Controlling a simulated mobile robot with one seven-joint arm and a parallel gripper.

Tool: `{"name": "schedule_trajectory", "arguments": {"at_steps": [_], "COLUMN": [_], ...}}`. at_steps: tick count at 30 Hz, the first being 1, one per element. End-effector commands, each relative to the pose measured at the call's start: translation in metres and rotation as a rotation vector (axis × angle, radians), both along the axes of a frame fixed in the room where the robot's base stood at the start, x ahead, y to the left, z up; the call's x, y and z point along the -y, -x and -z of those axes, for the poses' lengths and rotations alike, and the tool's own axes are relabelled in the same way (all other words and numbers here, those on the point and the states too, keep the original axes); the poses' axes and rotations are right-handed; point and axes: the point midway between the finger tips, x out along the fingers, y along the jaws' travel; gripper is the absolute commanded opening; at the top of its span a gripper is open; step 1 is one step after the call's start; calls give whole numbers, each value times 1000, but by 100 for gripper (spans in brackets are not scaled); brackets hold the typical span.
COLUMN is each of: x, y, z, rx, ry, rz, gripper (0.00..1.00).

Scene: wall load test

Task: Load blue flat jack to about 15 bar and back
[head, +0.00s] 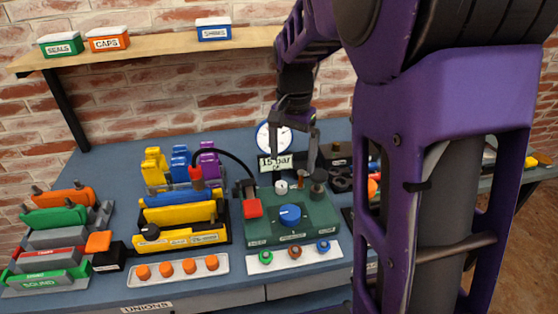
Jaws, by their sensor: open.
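A blue slab (180,199), perhaps the blue flat jack, lies between yellow pieces in a black-based holder. A black hose (235,158) arches from a red fitting (196,173) above the blue slab to a green panel (264,231). The panel carries a blue knob (290,215), a red block (252,207) and small posts. A round white gauge (268,138) stands behind it, partly hidden by my gripper, above a "15 bar" label (270,164). My gripper (294,158) is open with fingers pointing down over the panel's back. I see nothing between the fingers.
Yellow, blue and purple pieces (180,163) stand behind the holder. A white strip with orange knobs (178,269) and another with ring-like pieces (294,257) lie in front. Coloured blocks fill the left. A shelf (160,45) holds labelled boxes. My arm hides much of the right.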

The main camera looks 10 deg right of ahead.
Motion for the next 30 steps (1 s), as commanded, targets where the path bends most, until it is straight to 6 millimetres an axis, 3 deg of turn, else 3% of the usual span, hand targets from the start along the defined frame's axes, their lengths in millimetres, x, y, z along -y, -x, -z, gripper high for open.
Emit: {"name": "schedule_trajectory", "arguments": {"at_steps": [30], "x": [-1], "y": [1], "z": [12], "rx": [-3], "ry": [0], "rz": [1], "gripper": [100]}}
